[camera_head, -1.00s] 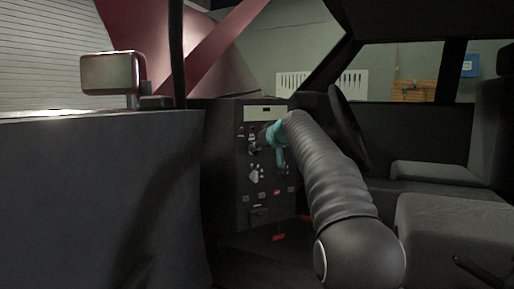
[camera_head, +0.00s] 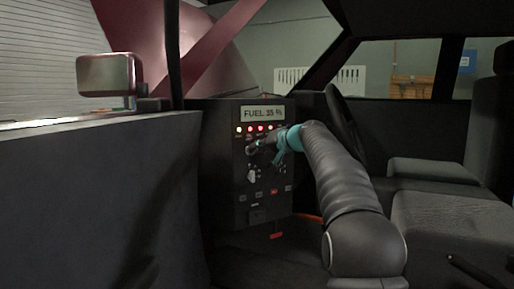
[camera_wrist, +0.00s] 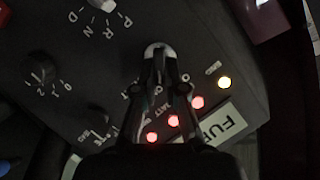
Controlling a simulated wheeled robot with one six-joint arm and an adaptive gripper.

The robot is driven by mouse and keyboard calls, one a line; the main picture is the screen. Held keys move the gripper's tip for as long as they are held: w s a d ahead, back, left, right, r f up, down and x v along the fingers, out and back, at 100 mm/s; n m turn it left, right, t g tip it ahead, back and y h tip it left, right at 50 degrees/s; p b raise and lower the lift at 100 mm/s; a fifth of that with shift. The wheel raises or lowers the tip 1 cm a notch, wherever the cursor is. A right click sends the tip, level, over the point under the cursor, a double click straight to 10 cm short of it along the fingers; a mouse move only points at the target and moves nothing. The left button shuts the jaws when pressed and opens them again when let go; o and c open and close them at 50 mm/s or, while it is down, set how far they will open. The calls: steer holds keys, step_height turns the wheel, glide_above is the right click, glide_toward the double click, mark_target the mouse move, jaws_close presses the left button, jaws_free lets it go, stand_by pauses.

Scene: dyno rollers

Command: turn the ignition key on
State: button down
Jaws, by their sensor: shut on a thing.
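The dash panel (camera_head: 240,190) stands inside the open car, left of the steering wheel (camera_head: 345,130). My gripper (camera_head: 262,147) reaches in from the right, its tips at the upper part of the panel. In the wrist view my gripper (camera_wrist: 158,62) is shut, with its narrow fingers meeting at a silver round ignition lock (camera_wrist: 154,48). The ignition key is held between the fingertips and mostly hidden by them. The display (camera_head: 262,113) is lit and reads "FUEL 35 %".
A gear knob (camera_wrist: 103,4) marked P R N D and a dark knob (camera_wrist: 42,70) marked 0 1 2 sit near the lock. The car door (camera_head: 100,200) fills the left side. A seat (camera_head: 445,220) is on the right.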

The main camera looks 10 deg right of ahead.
steer(key=shift+a+f+m, duration=0.1)
steer(key=shift+f+m, duration=0.05)
steer(key=shift+m, duration=0.25)
steer(key=c, duration=1.2)
jaws_free()
steer(key=shift+w+a, duration=0.1)
steer(key=shift+c, duration=0.2)
steer(key=shift+d, duration=0.2)
steer(key=shift+s+d, duration=0.15)
steer(key=shift+s, duration=0.1)
steer(key=v, duration=1.1)
steer(key=shift+d, duration=0.15)
